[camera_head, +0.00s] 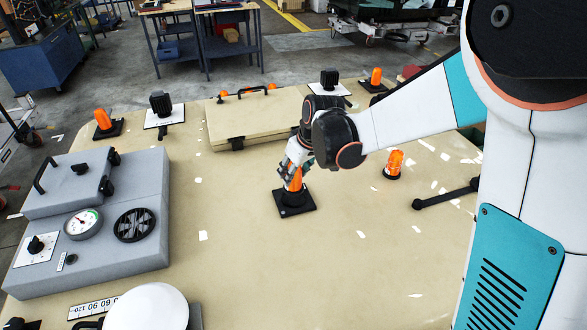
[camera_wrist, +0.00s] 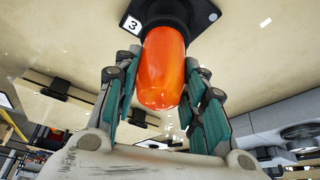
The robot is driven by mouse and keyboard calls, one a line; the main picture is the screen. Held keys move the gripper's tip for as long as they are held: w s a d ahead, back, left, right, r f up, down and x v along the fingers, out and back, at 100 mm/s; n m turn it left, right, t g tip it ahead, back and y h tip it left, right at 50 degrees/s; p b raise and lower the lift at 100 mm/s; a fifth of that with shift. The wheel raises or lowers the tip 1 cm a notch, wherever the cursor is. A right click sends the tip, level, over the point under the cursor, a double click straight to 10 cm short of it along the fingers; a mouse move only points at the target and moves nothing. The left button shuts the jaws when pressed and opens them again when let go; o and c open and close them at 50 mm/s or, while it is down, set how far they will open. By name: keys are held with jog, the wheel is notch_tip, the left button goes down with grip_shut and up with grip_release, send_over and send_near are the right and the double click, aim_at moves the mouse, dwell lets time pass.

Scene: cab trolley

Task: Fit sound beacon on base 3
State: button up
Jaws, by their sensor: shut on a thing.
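Base 3 is a square black base (camera_head: 294,203) on the tan table, left of my arm in the head view. Its white label "3" shows in the wrist view (camera_wrist: 133,23). An orange beacon (camera_head: 295,180) is upright at the base's middle, its lower end meeting the black collar; whether it is fully seated I cannot tell. My gripper (camera_head: 296,167) is shut on this beacon from above. In the wrist view the fingers flank the orange dome (camera_wrist: 163,68). Another orange beacon (camera_head: 394,164) stands on the table to the right, apart from any square base.
More orange beacons on black bases stand at the back left (camera_head: 102,118) and back right (camera_head: 376,76). A tan case (camera_head: 252,125) lies behind my gripper. A grey control box (camera_head: 120,255) fills the left. A black rod (camera_head: 447,194) lies right. The table's front middle is clear.

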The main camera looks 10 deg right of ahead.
aim_at(294, 180)
jog(key=shift+f+b, duration=1.2)
jog(key=shift+f, duration=0.6)
jog(key=shift+f, duration=0.1)
jog(key=o, duration=1.2)
